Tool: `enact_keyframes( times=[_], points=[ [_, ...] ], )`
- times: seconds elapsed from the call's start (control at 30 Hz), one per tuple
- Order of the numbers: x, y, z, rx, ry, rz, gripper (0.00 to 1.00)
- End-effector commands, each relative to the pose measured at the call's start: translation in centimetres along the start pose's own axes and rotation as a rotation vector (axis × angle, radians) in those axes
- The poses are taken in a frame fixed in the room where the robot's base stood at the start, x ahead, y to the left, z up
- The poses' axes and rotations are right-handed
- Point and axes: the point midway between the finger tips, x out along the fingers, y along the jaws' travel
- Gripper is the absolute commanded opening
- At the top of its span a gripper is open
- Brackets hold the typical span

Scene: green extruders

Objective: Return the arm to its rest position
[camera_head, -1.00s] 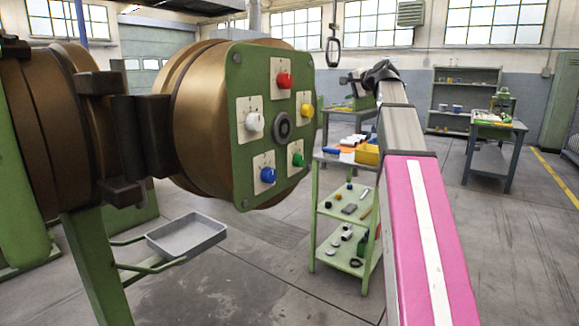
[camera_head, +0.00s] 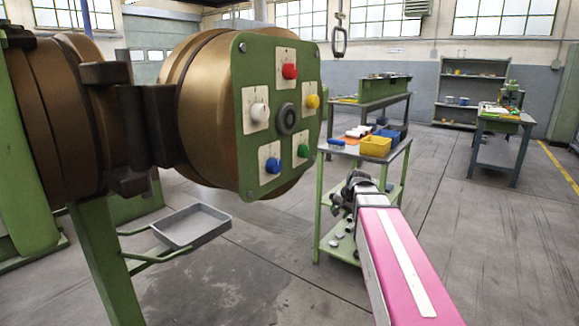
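My arm shows as a pink link with a white stripe (camera_head: 402,262), reaching in from the bottom right. My gripper (camera_head: 352,190) is at its far end, small and dark, in front of the green cart. It is too small and foreshortened to tell whether the fingers are open or shut. No held object can be made out. The green panel (camera_head: 243,135) with red, yellow, white, blue and green knobs stands to the left of the arm, apart from it.
The green cart (camera_head: 318,212) bears a yellow bin (camera_head: 376,146) and other items on top. A grey tray (camera_head: 192,226) sits on a bracket below the panel. A workbench (camera_head: 478,140) and shelf (camera_head: 440,95) stand farther back. Floor at the right is open.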

Motion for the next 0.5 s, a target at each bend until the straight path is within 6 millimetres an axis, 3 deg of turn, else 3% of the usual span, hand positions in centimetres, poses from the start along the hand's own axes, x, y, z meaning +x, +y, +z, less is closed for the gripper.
enact_keyframes(
  times=[0.03, 0.2, 0.5],
  points=[
    [1.2, 1.2, 2.1, -0.026, -0.027, 0.029, 0.49],
    [4.8, 4.6, 7.8, -0.128, -0.112, 0.128, 0.49],
    [8.8, 10.5, 17.5, -0.310, -0.272, 0.279, 0.49]
  ],
)
